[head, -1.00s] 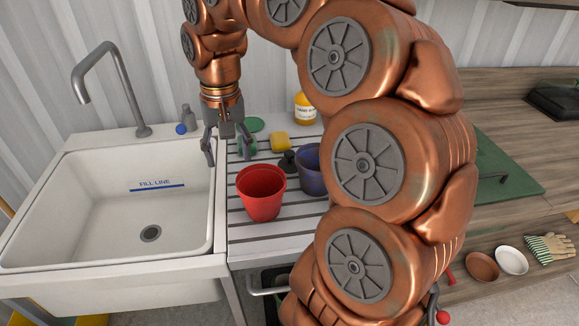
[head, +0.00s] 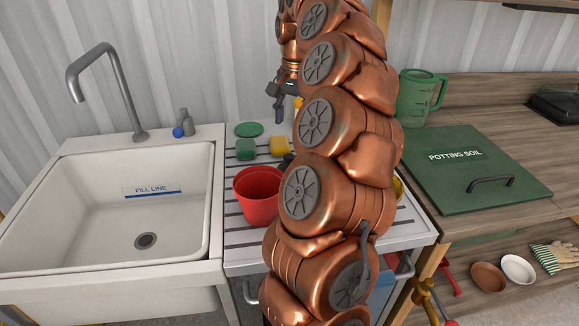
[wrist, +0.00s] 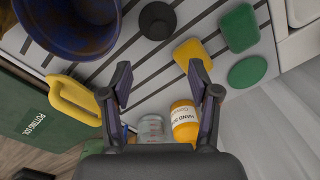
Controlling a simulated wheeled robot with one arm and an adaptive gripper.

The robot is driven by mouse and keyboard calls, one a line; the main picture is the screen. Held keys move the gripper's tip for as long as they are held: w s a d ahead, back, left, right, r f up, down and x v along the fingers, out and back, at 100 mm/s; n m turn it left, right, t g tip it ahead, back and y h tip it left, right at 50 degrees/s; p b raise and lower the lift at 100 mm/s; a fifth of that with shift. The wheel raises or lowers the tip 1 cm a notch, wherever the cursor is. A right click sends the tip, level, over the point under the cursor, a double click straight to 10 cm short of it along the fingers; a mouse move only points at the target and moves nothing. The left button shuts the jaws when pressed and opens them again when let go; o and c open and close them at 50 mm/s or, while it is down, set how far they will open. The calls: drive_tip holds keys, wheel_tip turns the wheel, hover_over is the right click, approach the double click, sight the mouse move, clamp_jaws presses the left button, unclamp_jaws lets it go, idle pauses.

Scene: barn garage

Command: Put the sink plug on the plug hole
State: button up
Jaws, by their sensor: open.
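The black, round sink plug (wrist: 157,20) lies on the slatted drainboard (head: 240,222). In the head view only a dark sliver of it (head: 289,157) shows beside my arm. The plug hole (head: 146,240) is a dark drain in the floor of the white sink (head: 60,250), uncovered. My gripper (wrist: 161,78) is open and empty above the back of the drainboard. The plug lies ahead of its fingertips in the wrist view, apart from them. In the head view the gripper (head: 279,108) is partly hidden behind my arm.
A red pot (head: 257,200), blue pot (wrist: 75,22), yellow sponge (wrist: 191,54), green sponge (wrist: 239,27), green disc (wrist: 247,71), hand soap bottle (wrist: 184,122), glass jar (wrist: 150,129) and yellow handle (wrist: 72,100) crowd the drainboard. The tap (head: 110,80) arches over the sink.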

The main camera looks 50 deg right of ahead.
hover_over(290, 155)
drive_tip(key=f, duration=0.5)
drive_tip(key=shift+d+f, duration=0.2)
drive_tip(key=shift+f, duration=0.05)
drive_tip(key=shift+a+f+p, duration=0.15)
drive_tip(key=shift+f+p, duration=0.15)
drive_tip(key=shift+f, duration=1.15)
drive_tip(key=shift+a+f+p, duration=0.15)
drive_tip(key=shift+f+p, duration=0.1)
drive_tip(key=shift+f, duration=1.2)
drive_tip(key=shift+c, duration=0.2)
clamp_jaws()
drive_tip(key=shift+r, duration=0.1)
